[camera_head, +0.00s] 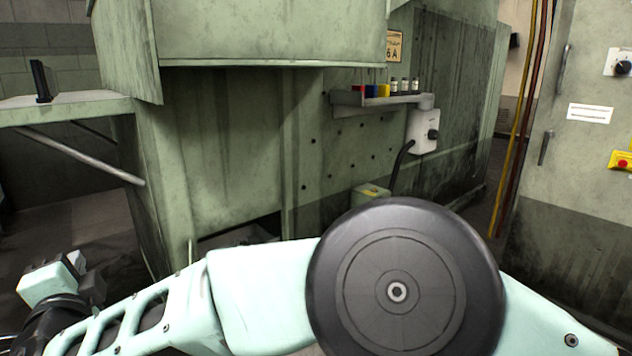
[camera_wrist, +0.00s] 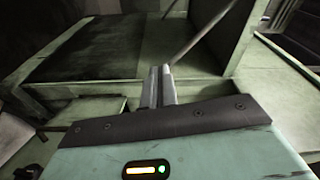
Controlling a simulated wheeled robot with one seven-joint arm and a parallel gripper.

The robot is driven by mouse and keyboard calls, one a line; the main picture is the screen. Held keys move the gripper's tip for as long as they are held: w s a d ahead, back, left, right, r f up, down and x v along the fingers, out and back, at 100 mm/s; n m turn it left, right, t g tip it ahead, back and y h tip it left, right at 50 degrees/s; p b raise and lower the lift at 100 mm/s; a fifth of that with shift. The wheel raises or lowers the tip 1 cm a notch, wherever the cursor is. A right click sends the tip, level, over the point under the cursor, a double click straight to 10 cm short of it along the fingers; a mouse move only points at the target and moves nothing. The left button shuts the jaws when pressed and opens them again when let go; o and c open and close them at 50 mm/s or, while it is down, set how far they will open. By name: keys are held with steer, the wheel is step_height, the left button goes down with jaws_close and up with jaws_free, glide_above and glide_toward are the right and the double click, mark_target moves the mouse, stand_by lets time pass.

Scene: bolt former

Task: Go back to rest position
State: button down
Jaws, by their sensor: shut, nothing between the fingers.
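My gripper (camera_wrist: 161,84) shows in the wrist view, with its two grey fingers close together and nothing between them. In the head view my arm crosses the bottom of the picture, and its wrist end is at the lower left; the fingertips cannot be made out there. The green bolt former (camera_head: 225,140) stands ahead of me, and my arm is in front of it. In the wrist view the fingers point toward a green frame with a dark recessed panel (camera_wrist: 120,48).
A green side shelf (camera_head: 65,108) with a diagonal brace is at the left. A small ledge (camera_head: 385,99) with several small bottles and coloured blocks is on the machine. A white switch box (camera_head: 423,132) hangs below it. A green cabinet (camera_head: 590,130) with a red button stands at the right.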

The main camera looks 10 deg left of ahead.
steer(key=s+d+r+n+g+y+p, duration=0.1)
steer(key=d+r+n+g+p, duration=0.3)
steer(key=d+r+n+g, duration=0.55)
steer(key=s+d+n+g+h+p, duration=0.1)
steer(key=s+d+n+h+p, duration=0.2)
steer(key=d, duration=1.3)
steer(key=s+d+f+g+h+p, duration=0.1)
steer(key=s+d+g+h+p, duration=0.35)
steer(key=d, duration=1.25)
steer(key=s+d+n+t+h+p, duration=0.15)
steer(key=d+h, duration=0.35)
steer(key=d, duration=1.1)
step_height(320, 180, up, 36)
steer(key=p, duration=3.6)
steer(key=shift+w+n, duration=0.3)
